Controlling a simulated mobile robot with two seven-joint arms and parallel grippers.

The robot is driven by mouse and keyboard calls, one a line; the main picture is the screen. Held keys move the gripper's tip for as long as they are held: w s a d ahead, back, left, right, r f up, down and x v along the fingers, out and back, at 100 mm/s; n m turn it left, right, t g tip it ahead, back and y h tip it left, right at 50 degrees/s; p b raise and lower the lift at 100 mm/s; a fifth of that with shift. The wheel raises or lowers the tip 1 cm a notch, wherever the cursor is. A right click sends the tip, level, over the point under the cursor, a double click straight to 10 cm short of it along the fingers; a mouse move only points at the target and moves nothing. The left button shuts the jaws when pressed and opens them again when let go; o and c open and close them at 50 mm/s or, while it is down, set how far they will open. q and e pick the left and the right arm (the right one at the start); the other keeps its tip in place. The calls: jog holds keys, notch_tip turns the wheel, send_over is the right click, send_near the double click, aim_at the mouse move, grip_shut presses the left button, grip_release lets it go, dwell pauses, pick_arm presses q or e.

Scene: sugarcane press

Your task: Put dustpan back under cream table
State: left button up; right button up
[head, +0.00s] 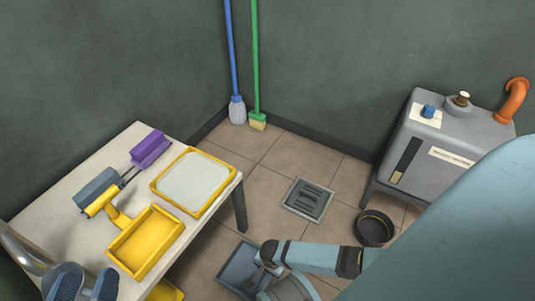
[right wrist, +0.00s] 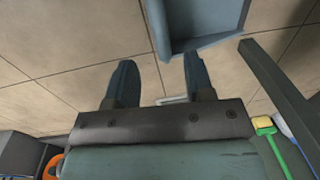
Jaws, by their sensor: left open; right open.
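A blue-grey dustpan (head: 241,268) is on the tiled floor, to the right of the cream table (head: 62,222). In the right wrist view the dustpan (right wrist: 205,32) shows at the top, beyond my finger tips. My right gripper (right wrist: 158,62) is open and empty, with one finger close to the dustpan; I cannot tell whether they touch. In the head view my right arm partly covers the dustpan. My left gripper (head: 85,284) is open and empty over the table's near left part.
The table also holds a yellow-framed tray (head: 195,182), a purple brush (head: 150,149) and a grey brush (head: 97,188). A yellow thing (head: 165,291) shows low beside the table. A floor drain (head: 307,200), black bowl (head: 374,228) and grey machine (head: 437,145) stand to the right.

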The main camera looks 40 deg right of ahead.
pick_arm(q)
notch_tip(320, 180, up, 3)
jog(key=shift+f+n+t+p, duration=0.15)
jog(key=shift+n+t+p, duration=0.2)
jog(key=shift+p, duration=0.4)
pick_arm(e)
notch_tip(320, 180, up, 4)
jog(key=shift+s+r, duration=0.1)
jog(key=shift+s, duration=0.05)
